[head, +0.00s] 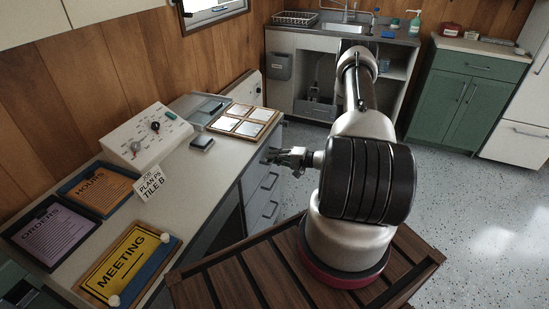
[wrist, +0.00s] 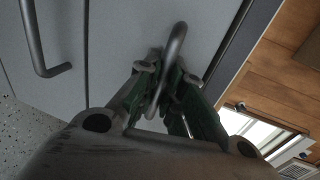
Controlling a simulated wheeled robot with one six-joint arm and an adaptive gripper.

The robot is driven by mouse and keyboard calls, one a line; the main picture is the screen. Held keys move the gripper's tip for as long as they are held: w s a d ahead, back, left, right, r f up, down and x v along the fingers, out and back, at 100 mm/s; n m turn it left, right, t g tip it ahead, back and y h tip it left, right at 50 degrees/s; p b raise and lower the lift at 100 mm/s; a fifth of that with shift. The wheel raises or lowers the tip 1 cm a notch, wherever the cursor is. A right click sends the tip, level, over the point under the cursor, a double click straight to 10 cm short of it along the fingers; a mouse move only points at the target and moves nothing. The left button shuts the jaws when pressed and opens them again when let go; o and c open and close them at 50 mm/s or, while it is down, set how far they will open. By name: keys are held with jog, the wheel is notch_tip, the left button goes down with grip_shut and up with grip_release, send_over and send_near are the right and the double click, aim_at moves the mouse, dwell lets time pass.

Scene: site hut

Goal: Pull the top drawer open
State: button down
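The desk's top drawer (wrist: 125,30) has a pale grey front just under the worktop, and it looks flush with the desk. In the head view, my gripper (head: 272,157) is at this drawer and hides most of its front. In the wrist view, the drawer's curved metal handle (wrist: 178,42) runs between my gripper's two green-padded fingers (wrist: 168,75). The fingers lean in close together and look shut on the handle. The exact contact is partly hidden by the handle and the fingers.
Lower drawers with bar handles (head: 270,209) sit below. The desk worktop (head: 205,170) above holds a control box (head: 146,134), a tile board (head: 243,120) and signs. Speckled floor (head: 440,215) is open to the right. A sink cabinet and a green cabinet (head: 465,98) stand behind.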

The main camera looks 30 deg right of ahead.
jog(key=f+v, duration=0.3)
jog(key=v, duration=1.3)
jog(key=s+f+v, duration=0.1)
jog(key=f+v, duration=0.3)
jog(key=v, duration=1.3)
jog(key=shift+s+d, duration=0.4)
jog(key=shift+d, duration=0.2)
jog(key=shift+f, duration=0.1)
jog(key=c, duration=1.5)
grip_release()
jog(key=shift+c, duration=0.2)
jog(key=v, duration=1.2)
